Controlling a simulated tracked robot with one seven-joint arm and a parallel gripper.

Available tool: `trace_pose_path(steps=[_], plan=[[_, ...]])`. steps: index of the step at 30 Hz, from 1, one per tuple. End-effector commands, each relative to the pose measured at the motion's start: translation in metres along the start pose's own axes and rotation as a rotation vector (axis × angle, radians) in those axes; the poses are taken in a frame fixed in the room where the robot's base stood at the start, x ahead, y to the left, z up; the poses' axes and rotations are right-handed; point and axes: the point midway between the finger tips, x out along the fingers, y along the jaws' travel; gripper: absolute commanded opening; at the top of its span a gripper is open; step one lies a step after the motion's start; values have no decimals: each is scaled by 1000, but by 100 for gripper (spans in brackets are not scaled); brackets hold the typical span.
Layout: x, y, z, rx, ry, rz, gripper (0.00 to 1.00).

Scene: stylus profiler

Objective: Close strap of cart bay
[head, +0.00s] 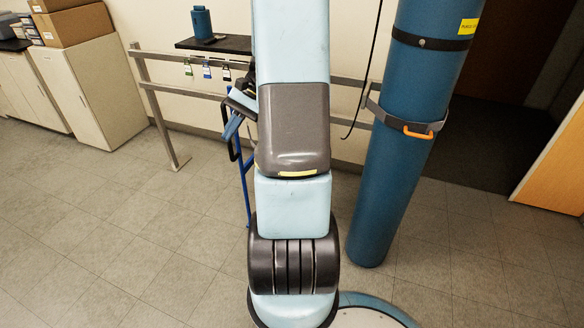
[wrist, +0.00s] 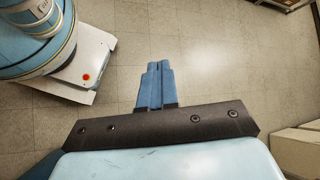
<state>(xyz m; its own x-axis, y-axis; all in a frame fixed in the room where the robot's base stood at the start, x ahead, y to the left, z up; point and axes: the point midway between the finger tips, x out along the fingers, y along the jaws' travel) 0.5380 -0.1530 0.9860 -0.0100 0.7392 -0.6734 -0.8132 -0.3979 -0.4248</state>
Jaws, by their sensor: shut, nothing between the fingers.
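A tall blue cylinder (head: 402,170) stands tilted in the picture at the right of the head view. A grey strap (head: 382,115) runs across its front from the wall rail, with an orange handle (head: 418,134) on it; I cannot tell whether its far end is latched. A thin blue upright frame (head: 246,185), possibly a cart, shows left of my arm, mostly hidden behind it. My gripper (wrist: 159,66) is shut and empty in the wrist view, over bare floor.
A metal rail (head: 160,87) runs along the wall behind, with tags hanging under a dark shelf (head: 228,44). Beige cabinets (head: 85,95) and cardboard boxes (head: 75,22) stand at left. An orange panel (head: 560,165) is at right. The front floor is clear.

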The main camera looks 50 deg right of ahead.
Motion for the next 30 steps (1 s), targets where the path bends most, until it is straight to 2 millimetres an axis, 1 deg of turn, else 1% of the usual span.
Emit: trace_pose_path(steps=[1, 3, 8, 17, 21, 26, 30], plan=[[0, 8, -13, 35, -25, -39, 0], [-1, 16, -28, 76, -58, -96, 0], [-3, 37, -61, 166, -130, -231, 0], [-6, 86, -122, 316, -248, -512, 0], [-6, 113, -149, 378, -295, -656, 0], [-5, 147, -177, 441, -345, -827, 0], [-2, 179, -200, 490, -380, -983, 0]])
